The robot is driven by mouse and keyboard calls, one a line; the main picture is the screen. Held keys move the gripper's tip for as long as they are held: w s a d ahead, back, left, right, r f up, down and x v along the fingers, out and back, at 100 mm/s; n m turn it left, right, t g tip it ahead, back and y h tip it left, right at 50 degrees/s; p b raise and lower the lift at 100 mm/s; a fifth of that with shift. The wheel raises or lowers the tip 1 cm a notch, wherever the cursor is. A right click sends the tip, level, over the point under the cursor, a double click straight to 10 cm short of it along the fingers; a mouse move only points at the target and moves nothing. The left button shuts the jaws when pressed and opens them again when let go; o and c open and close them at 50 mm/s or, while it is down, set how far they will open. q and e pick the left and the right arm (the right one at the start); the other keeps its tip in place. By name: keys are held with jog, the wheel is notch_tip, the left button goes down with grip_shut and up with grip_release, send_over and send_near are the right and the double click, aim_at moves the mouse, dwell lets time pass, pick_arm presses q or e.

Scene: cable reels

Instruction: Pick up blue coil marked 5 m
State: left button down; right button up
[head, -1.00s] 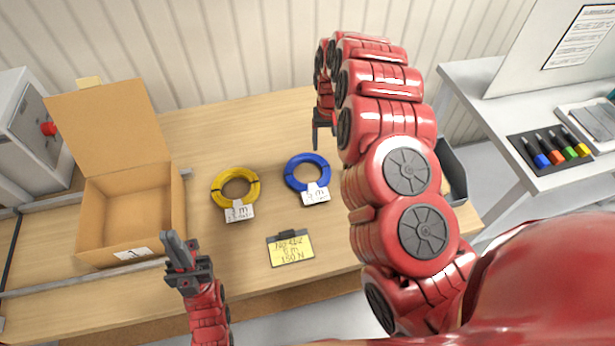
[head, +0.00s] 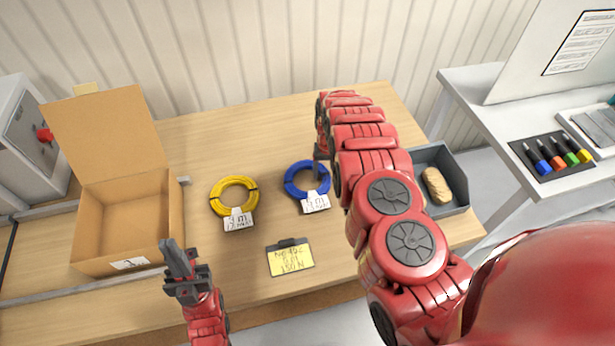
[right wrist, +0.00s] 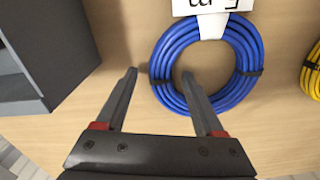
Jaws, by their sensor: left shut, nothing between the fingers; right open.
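The blue coil (head: 293,181) lies flat on the wooden table with a white tag (head: 315,202); the small writing is hard to read. In the right wrist view the blue coil (right wrist: 243,88) shows its tag at the top edge, upside down and cut off. My right gripper (right wrist: 159,75) is open, with one finger outside the ring and the other over its hole, the near side of the ring in line between them. I cannot tell how high the tips are. My left gripper (head: 171,245) is shut and empty, near the cardboard box.
A yellow coil (head: 217,205) with a tag lies left of the blue one. A yellow note card (head: 291,260) lies in front. The open cardboard box (head: 127,267) stands at left. A grey bin (head: 462,170) with a tan object is right of my right arm.

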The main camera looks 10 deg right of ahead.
jog(key=shift+a+f, duration=0.1)
jog(key=shift+f, duration=0.6)
grip_shut()
dwell(1.0)
